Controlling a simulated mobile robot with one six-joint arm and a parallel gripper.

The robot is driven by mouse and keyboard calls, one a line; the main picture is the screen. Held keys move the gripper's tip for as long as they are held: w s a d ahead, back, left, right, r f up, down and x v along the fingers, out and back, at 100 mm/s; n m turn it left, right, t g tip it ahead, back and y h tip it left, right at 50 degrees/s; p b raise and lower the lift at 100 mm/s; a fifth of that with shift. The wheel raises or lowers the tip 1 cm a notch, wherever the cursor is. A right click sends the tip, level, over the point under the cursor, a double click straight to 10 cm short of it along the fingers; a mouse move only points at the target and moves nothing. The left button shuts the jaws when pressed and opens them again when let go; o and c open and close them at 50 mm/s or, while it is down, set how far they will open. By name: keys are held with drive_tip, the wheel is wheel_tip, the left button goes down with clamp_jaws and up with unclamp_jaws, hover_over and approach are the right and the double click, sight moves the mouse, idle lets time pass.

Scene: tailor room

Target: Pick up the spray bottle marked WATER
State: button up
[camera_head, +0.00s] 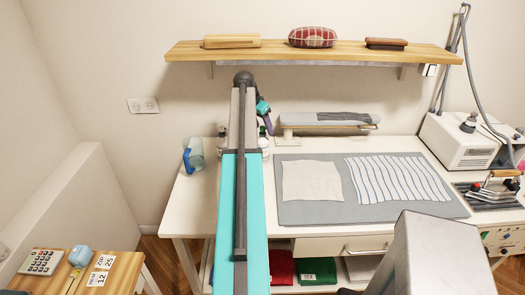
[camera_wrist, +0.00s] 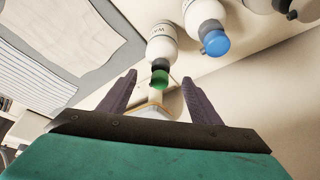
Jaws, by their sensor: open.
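A white bottle (camera_wrist: 160,48) with a green top shows in the wrist view, with partly readable dark letters that look like the start of WATER. Its green top lies in line with the gap between my fingertips; I cannot tell how far beyond them it is. My gripper (camera_wrist: 158,82) is open, with its two dark fingers apart and nothing clearly held. In the head view my gripper (camera_head: 263,112) is above the back of the white table (camera_head: 190,195), and my arm hides part of the bottles there.
A white bottle with a blue cap (camera_wrist: 207,28) stands close beside the lettered one, with more bottles at the upper right. A bluish clear container (camera_head: 194,155) is at the table's left. A sleeve board (camera_head: 310,120) stands right of my gripper. A wooden shelf (camera_head: 340,50) hangs above.

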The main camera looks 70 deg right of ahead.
sight(265, 133)
drive_tip(key=shift+p+x, duration=1.1)
drive_tip(key=shift+x, duration=1.25)
drive_tip(key=shift+s+a, duration=0.1)
drive_tip(key=shift+a, duration=0.05)
